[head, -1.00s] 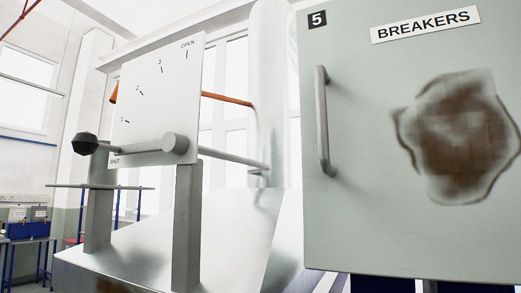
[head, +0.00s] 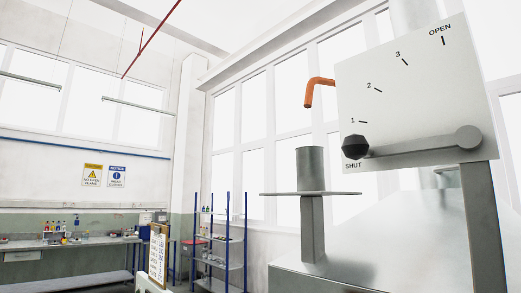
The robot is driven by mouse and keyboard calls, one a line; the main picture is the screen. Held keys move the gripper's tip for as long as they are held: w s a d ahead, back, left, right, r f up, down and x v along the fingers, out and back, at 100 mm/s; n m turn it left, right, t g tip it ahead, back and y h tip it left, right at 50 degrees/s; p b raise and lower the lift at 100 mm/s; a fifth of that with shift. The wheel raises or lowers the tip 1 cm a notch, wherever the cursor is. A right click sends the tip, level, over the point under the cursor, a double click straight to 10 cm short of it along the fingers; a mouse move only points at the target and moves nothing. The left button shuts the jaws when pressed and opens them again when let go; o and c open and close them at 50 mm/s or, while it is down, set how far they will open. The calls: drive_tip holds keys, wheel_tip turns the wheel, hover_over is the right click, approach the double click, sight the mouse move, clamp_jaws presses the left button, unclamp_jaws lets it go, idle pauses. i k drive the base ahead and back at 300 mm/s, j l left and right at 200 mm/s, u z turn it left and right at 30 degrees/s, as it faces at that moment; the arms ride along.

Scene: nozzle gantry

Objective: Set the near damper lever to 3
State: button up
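The damper lever (head: 420,147) is a grey bar with a dark faceted knob (head: 355,147) at its left end and a round pivot at its right end. It lies nearly level, with the knob at the SHUT mark. Its white scale plate (head: 400,100) carries the marks SHUT, 1, 2, 3 and OPEN in an arc, with 3 at the upper middle. Only this one lever is in view, so I cannot tell near from far. My gripper is not in view.
A grey post with a flat plate (head: 310,193) and a short cylinder (head: 310,168) stands left of the scale. An orange bent pipe (head: 319,84) sticks out behind. A blue-post shelf (head: 220,245), a workbench (head: 60,243) and a sign board (head: 157,255) stand further left.

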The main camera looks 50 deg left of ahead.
sight(468, 138)
drive_tip(key=u, duration=1.25)
